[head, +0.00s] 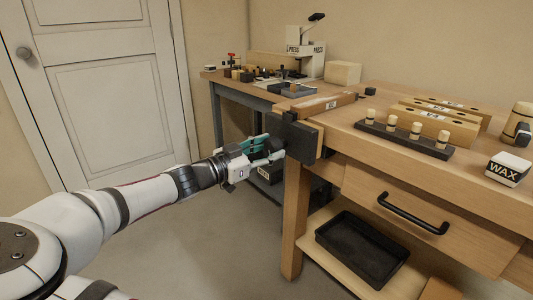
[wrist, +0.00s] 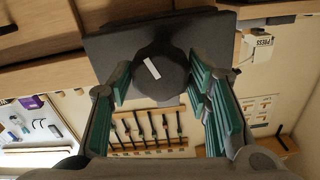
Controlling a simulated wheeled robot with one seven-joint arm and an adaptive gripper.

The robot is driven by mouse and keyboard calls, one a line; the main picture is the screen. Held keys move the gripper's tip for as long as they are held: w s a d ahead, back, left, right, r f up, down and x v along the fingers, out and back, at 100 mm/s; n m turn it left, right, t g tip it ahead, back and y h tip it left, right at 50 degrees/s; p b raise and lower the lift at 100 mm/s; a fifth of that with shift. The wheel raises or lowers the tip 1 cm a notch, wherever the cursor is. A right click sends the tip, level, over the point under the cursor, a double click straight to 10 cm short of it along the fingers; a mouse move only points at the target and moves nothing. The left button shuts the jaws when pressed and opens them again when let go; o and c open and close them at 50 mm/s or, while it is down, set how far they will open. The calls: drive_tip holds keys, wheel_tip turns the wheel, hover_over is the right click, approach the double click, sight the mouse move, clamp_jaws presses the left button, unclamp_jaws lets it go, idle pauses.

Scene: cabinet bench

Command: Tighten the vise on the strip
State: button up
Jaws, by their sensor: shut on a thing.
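The dark vise (head: 302,139) is mounted at the left front corner of the wooden bench. A wooden strip with a white label (head: 325,106) lies at its top, by the bench edge; I cannot tell how tightly the jaws hold it. My gripper (head: 268,148) reaches the vise from the left and is shut on its round black knob. In the wrist view the knob (wrist: 158,88) sits between my green finger pads (wrist: 161,80), in front of the dark vise plate (wrist: 210,38). A white mark on the knob is slanted. The screw behind the knob is hidden.
The bench top holds a dark rack of pegs (head: 405,137), wooden blocks (head: 432,120) and a WAX block (head: 508,168). A drawer with a black handle (head: 412,213) and a shelf with a black tray (head: 362,248) are below. A press (head: 303,60) stands on the back bench.

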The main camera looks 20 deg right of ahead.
drive_tip(key=shift+w+a+m+b, duration=0.15)
drive_tip(key=shift+m+b, duration=1.25)
drive_tip(key=shift+b, duration=0.9)
drive_tip(key=shift+m, duration=0.7)
drive_tip(key=m, duration=0.4)
drive_tip(key=o, duration=1)
drive_tip(key=shift+v, duration=3.3)
